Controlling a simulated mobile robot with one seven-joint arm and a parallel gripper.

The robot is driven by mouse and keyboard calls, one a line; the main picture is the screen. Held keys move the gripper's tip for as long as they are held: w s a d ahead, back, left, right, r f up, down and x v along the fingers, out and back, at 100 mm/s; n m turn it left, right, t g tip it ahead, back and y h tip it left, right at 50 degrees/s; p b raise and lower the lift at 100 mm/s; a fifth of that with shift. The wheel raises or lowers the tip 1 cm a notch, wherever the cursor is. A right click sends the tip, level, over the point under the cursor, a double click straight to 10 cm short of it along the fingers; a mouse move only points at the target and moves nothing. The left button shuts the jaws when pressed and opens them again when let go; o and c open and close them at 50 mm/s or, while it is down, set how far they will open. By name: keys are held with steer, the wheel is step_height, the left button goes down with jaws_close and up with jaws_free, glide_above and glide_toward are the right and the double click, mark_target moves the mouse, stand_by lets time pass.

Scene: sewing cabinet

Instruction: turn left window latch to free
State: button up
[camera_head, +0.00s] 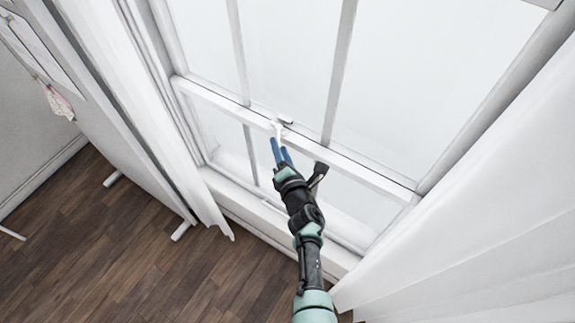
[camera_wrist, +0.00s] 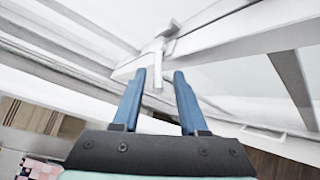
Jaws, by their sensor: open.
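The window latch (camera_head: 279,128) is a small white lever on the middle rail of the white window. In the wrist view the latch (camera_wrist: 158,68) shows as a pale lever pointing toward me, ahead of the gap between my fingertips. My gripper (camera_head: 280,146) reaches up to the rail from below, with its blue fingers just short of or beside the lever. In the wrist view my gripper (camera_wrist: 159,75) is open, with nothing clearly between the fingers. The lever's end is close to the fingertips; I cannot tell whether it touches them.
The window rail (camera_head: 345,164) runs across in front of my arm, with glass panes above and below. A white curtain (camera_head: 480,235) hangs on the right and another white panel (camera_head: 120,105) stands on the left. The wooden floor (camera_head: 125,240) at lower left is mostly clear.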

steer(key=p+v, duration=0.5)
steer(key=v, duration=0.6)
steer(key=shift+p, duration=0.35)
steer(key=shift+a+r, duration=0.1)
